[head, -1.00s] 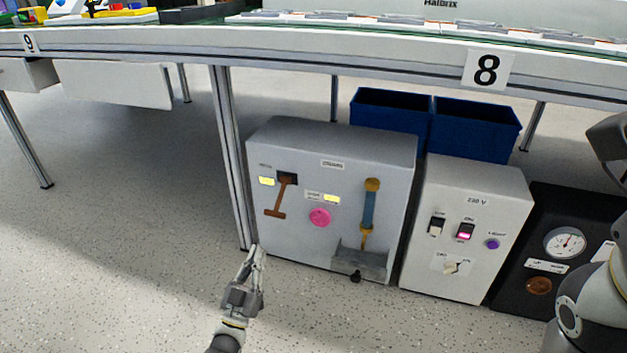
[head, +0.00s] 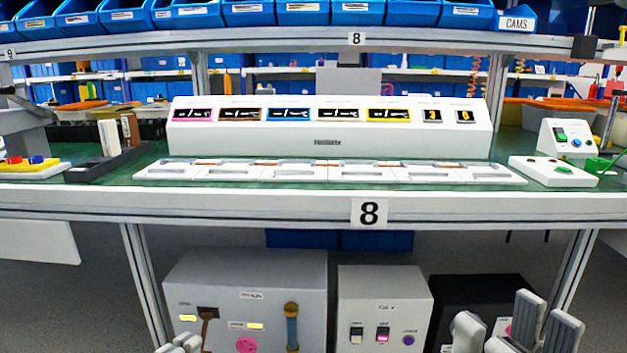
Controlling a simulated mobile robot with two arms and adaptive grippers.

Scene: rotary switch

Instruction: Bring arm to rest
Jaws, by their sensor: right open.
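My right gripper (head: 546,312) is at the bottom right with its fingers pointing up and apart. It is open, with nothing seen between the fingers, in front of the black box. Only the grey fingertips of my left gripper (head: 180,344) show at the bottom edge, in front of the large grey box (head: 245,275). Whether they are open or shut does not show. The small 230 V box (head: 385,292) stands between the grippers, with two rocker switches, one lit pink, and a purple button. Its lower front, with the rotary switch, is cut off by the frame.
The bench edge (head: 270,208) with its label 8 runs across above the boxes. A white console (head: 330,142) with coloured displays stands on the bench. A white button box (head: 553,172) is at the right. Bench legs stand left and right of the boxes.

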